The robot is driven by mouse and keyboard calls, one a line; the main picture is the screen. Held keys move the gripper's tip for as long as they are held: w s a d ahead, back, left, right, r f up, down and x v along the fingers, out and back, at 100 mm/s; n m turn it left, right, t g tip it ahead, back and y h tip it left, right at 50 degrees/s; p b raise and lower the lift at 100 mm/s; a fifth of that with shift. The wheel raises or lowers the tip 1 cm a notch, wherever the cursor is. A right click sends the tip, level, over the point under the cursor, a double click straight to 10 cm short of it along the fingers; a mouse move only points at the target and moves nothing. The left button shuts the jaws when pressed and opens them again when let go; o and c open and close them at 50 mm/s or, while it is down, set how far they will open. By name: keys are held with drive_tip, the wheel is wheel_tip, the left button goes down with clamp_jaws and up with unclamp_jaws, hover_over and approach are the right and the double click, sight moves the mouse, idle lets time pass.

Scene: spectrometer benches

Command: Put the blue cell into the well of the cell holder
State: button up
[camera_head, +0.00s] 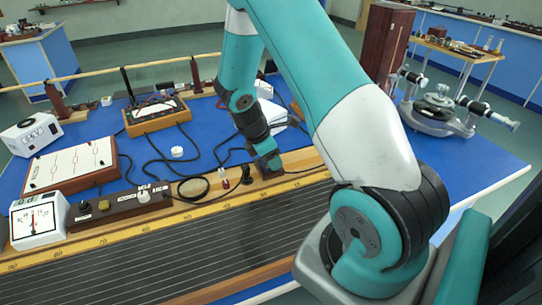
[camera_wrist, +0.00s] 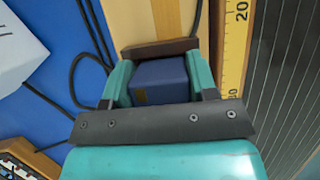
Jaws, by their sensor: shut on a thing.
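The blue cell (camera_wrist: 162,84) is a dark blue block in the wrist view, between the two teal fingers of my gripper (camera_wrist: 160,78), which is shut on it. A dark brown edge, which looks like the cell holder (camera_wrist: 158,49), shows just beyond the cell. In the head view my gripper (camera_head: 266,155) points down over the dark holder (camera_head: 268,171) on the wooden rail. The cell is hidden or too small to make out there. The well is hidden, and I cannot tell whether the cell is above it or inside it.
A yellow scale (camera_wrist: 234,40) and a dark ribbed strip (camera_head: 170,255) run along the front. A black knob (camera_head: 246,174) and a cable loop lie left of the holder. A meter (camera_head: 38,217), a white panel (camera_head: 72,163) and a spectrometer (camera_head: 440,105) stand on the blue bench.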

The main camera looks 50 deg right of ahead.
drive_tip(key=o, duration=0.9)
drive_tip(key=shift+o, duration=0.2)
drive_tip(key=shift+w+a+r, duration=0.1)
drive_tip(key=shift+w+r, duration=0.05)
drive_tip(key=shift+r, duration=0.15)
drive_tip(key=shift+o, duration=0.7)
drive_tip(key=v, duration=1.6)
drive_tip(key=shift+a+r, duration=0.2)
drive_tip(key=shift+r, duration=0.15)
drive_tip(key=shift+a, duration=0.1)
drive_tip(key=s+a+r+m+t+y, duration=0.1)
drive_tip(key=s+a+r+m+y, duration=0.2)
drive_tip(key=s+a, duration=0.7)
drive_tip(key=s+a+r+m+t+y, duration=0.1)
drive_tip(key=s+a+r+y, duration=0.3)
drive_tip(key=s+a, duration=0.6)
drive_tip(key=a+m+y, duration=0.1)
drive_tip(key=a, duration=0.5)
drive_tip(key=shift+s+m, duration=0.35)
drive_tip(key=shift+m, duration=0.05)
